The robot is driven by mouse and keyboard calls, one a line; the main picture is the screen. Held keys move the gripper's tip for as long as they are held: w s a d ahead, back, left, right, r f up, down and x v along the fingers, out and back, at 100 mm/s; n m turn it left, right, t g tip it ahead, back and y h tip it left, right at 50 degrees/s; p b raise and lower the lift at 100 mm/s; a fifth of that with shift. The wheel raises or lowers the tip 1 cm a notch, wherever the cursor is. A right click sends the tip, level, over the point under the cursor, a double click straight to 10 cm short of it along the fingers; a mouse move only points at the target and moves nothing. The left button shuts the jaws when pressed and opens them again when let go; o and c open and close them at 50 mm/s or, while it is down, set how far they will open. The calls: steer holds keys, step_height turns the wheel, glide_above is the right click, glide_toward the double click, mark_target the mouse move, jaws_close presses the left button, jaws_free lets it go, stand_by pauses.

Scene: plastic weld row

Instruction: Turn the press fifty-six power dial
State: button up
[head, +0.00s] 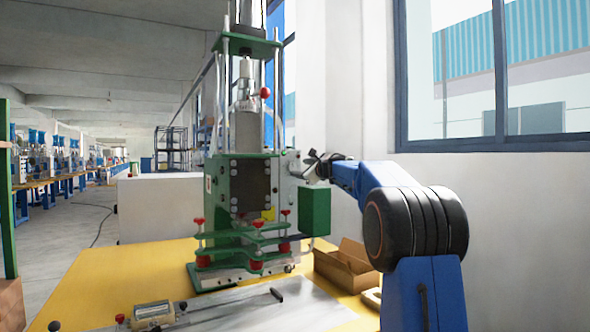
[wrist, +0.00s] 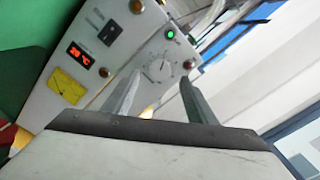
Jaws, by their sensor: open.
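The green press (head: 230,190) stands on the yellow table, with a pale control panel (head: 292,163) on its right side. In the wrist view this panel carries a round white dial (wrist: 162,68) with scale marks around it. My gripper (head: 311,160) is at the panel's right side in the head view. In the wrist view my gripper (wrist: 160,80) is open and empty, its two grey fingers pointing at the panel on either side of the dial's lower area. I cannot tell whether a finger touches the dial. The dial itself is hidden in the head view.
The panel also holds a red display (wrist: 80,55) reading about 20 °C, a lit green lamp (wrist: 170,33), a black switch (wrist: 110,32) and a yellow label (wrist: 66,87). A green box (head: 314,210) and an open cardboard box (head: 345,266) are below my arm. A window wall stands behind.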

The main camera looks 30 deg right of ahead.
mark_target(293, 167)
steer(key=shift+w+a, duration=0.1)
steer(key=shift+w, duration=2.7)
steer(key=shift+c, duration=0.4)
steer(key=c, duration=1)
